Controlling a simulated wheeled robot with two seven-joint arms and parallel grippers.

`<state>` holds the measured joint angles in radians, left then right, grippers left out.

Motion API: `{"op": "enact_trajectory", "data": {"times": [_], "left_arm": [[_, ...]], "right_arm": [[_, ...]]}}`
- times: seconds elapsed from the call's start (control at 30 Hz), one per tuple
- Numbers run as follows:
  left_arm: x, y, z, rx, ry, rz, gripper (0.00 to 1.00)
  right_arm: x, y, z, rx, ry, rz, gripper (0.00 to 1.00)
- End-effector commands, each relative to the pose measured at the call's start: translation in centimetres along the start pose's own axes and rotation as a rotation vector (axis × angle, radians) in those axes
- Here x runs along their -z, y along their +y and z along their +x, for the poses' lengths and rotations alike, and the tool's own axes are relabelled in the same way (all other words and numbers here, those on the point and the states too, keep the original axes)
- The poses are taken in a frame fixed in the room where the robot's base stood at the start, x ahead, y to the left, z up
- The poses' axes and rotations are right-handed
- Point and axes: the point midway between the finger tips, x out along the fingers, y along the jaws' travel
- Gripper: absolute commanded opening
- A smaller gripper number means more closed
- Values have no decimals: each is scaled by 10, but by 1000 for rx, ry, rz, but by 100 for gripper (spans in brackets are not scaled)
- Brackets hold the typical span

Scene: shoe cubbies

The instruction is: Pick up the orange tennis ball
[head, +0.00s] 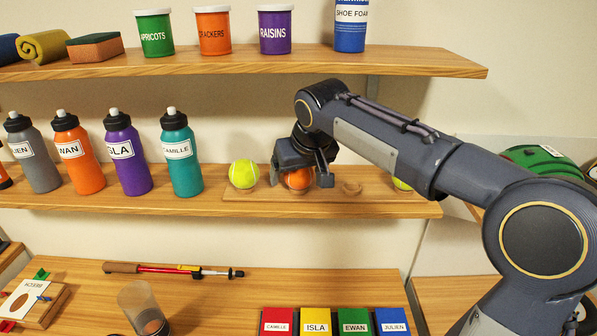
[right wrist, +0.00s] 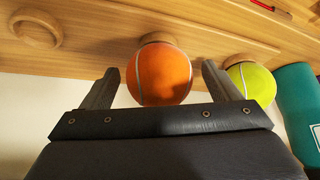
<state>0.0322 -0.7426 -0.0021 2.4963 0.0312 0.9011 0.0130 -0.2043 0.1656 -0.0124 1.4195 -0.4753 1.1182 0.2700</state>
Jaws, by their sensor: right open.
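The orange tennis ball (head: 297,179) sits in a round holder on a wooden board (head: 330,206) on the middle shelf. It also shows in the right wrist view (right wrist: 162,76), between the two fingers. My right gripper (head: 301,178) is open, with one finger on each side of the ball; the right wrist view shows gaps between the ball and the fingers (right wrist: 170,80). In the head view the gripper covers the ball's upper part. My left gripper is not in view.
A yellow-green tennis ball (head: 244,174) sits left of the orange one, close to a finger; another (head: 402,184) is partly behind my arm. An empty holder (head: 351,187) lies between. A teal bottle (head: 181,155) stands further left. The upper shelf (head: 400,62) is above.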

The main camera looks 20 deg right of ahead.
Motion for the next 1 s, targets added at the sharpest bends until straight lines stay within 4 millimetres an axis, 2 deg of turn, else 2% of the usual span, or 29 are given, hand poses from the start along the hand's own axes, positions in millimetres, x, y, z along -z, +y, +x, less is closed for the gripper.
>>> {"op": "enact_trajectory", "data": {"times": [0.23, 0.6, 0.87, 1.0], "left_arm": [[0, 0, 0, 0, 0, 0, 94], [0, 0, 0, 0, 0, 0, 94], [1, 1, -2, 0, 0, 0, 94], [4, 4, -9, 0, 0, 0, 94]], "right_arm": [[0, 0, 2, 0, 0, 1, 82], [0, 0, 1, 0, 1, 1, 36], [1, 0, -1, 0, 1, 1, 35], [6, 0, -9, 0, 1, 1, 35]]}}
